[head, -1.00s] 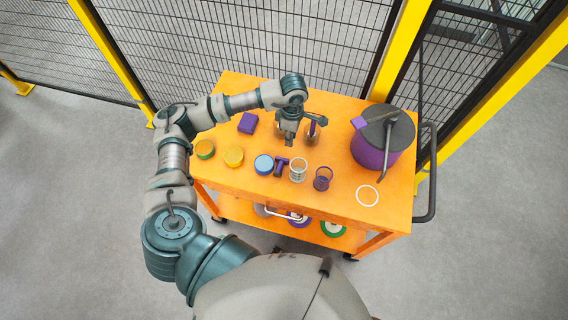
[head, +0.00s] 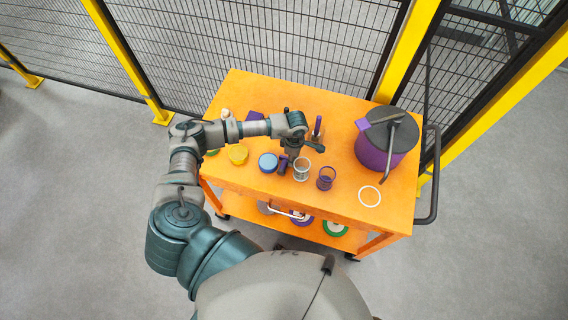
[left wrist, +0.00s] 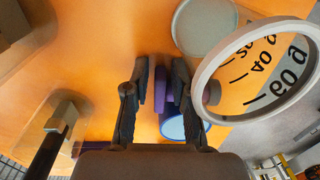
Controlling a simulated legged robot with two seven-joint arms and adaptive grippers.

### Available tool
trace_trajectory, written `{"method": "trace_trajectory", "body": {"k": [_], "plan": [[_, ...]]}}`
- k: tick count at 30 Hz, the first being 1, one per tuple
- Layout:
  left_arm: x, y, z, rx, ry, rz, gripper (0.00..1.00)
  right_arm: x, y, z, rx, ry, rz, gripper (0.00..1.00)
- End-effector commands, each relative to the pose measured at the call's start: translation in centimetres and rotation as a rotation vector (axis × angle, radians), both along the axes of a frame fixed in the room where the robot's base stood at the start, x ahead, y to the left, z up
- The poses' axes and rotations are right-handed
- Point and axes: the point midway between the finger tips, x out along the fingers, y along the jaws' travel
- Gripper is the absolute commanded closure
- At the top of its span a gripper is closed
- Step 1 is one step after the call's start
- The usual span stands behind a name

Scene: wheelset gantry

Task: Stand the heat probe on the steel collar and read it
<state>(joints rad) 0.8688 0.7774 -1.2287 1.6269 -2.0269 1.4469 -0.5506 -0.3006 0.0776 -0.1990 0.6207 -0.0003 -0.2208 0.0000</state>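A small purple T-shaped thing (head: 283,166), which looks like the heat probe, lies on the orange cart top beside a blue-lidded jar (head: 267,163). My left gripper (head: 292,153) is low over it, pointing down. In the left wrist view the open fingers (left wrist: 164,82) are apart, with the purple thing (left wrist: 165,105) between and beyond them; I cannot tell whether they touch it. An upright purple-topped piece (head: 318,125) stands behind my gripper, its lower part partly hidden. I cannot make out for certain which thing is the steel collar. My right gripper is not in view.
A clear cup (head: 302,171) and purple cup (head: 326,179) stand close right of my gripper. A purple pot with dark lid (head: 386,138) and a white ring (head: 370,196) are farther right. Mesh fencing (head: 270,40) stands behind.

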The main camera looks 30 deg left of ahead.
Motion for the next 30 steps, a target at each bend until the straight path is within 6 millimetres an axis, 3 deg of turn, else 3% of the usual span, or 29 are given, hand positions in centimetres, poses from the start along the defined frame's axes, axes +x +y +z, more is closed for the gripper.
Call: {"method": "trace_trajectory", "body": {"k": [5, 8, 9, 20, 23, 30], "plan": [[0.0, 0.1, 0.0, 0.0, 0.0, 0.0, 0.75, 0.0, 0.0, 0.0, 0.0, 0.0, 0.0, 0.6], [0.0, 0.1, 0.0, 0.0, 0.0, 0.0, 0.97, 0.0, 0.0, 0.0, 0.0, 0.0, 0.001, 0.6], [0.0, 0.1, 0.0, 0.0, 0.0, 0.0, 1.0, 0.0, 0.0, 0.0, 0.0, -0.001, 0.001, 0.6], [0.1, 0.1, 0.3, 0.0, -0.001, 0.0, 1.0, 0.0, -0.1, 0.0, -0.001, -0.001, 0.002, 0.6], [0.1, 0.2, 1.4, 0.0, -0.003, 0.0, 1.0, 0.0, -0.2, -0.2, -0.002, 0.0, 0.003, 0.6], [0.2, 0.1, 6.4, -0.001, -0.005, -0.001, 1.0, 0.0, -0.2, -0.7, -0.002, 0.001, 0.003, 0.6]]}}
